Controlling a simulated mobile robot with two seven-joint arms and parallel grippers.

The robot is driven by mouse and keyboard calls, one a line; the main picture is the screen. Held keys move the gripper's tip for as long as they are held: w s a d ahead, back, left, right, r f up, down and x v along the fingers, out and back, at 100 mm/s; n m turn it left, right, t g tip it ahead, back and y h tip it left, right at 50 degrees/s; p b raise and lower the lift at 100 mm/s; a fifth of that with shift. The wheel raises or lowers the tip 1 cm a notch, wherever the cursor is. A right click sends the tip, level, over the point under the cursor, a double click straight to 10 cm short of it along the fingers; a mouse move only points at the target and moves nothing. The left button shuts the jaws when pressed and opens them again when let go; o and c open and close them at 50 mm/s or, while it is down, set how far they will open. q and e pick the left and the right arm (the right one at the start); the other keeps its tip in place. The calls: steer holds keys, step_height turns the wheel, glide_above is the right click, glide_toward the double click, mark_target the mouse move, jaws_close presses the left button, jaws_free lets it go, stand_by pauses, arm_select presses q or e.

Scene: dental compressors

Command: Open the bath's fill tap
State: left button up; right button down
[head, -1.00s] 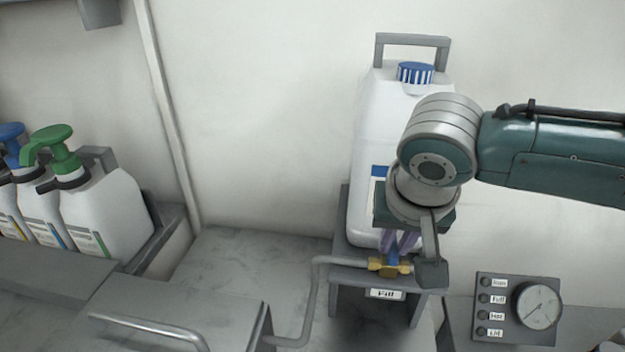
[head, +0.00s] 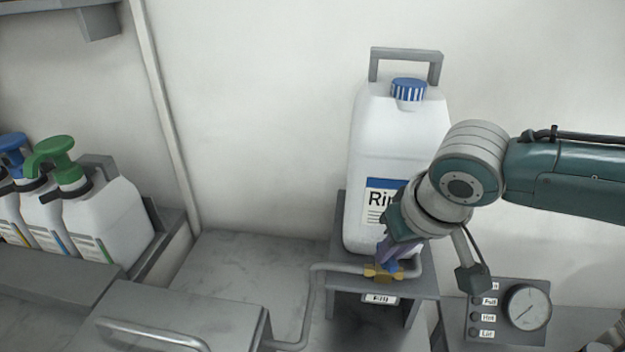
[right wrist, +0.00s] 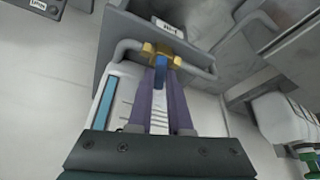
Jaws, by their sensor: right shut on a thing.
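The fill tap has a brass body (head: 383,273) on a grey pipe, just above a small label on the front of the grey stand. Its blue handle (right wrist: 160,72) shows between my purple fingers in the right wrist view. My right gripper (head: 389,256) is shut on this handle, leaning so that the wrist is up and to the right of the tap. In the head view the fingers mostly hide the handle. The brass body also shows in the right wrist view (right wrist: 163,50). My left gripper is not in view.
A white jug (head: 395,140) with a blue cap stands on the grey stand (head: 342,278) behind the tap. A gauge panel (head: 507,312) is at the right. Pump bottles (head: 105,220) stand at the left. A grey lid with a handle (head: 150,333) is at the front left.

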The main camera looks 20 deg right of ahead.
steer(key=shift+d+n+y, duration=0.15)
steer(key=shift+n+y, duration=0.15)
steer(key=shift+n, duration=0.6)
steer(key=n+y, duration=0.1)
steer(key=n, duration=0.1)
steer(key=shift+d+f+n, duration=0.1)
steer(key=shift+d+n, duration=0.05)
steer(key=shift+n, duration=0.25)
steer(key=n+b, duration=0.1)
steer(key=n, duration=0.1)
steer(key=n+y+b, duration=0.1)
steer(key=n+b, duration=0.1)
steer(key=shift+w+d+f+g+y, duration=0.1)
steer(key=shift+w+d+g+y, duration=0.05)
steer(key=shift+g+y, duration=0.15)
steer(key=shift+n+y+b, duration=0.3)
steer(key=shift+n+b, duration=0.55)
steer(key=shift+n, duration=0.05)
steer(key=shift+g, duration=0.3)
steer(key=c, duration=0.8)
jaws_free()
steer(key=shift+c, duration=0.2)
steer(key=shift+r, duration=0.2)
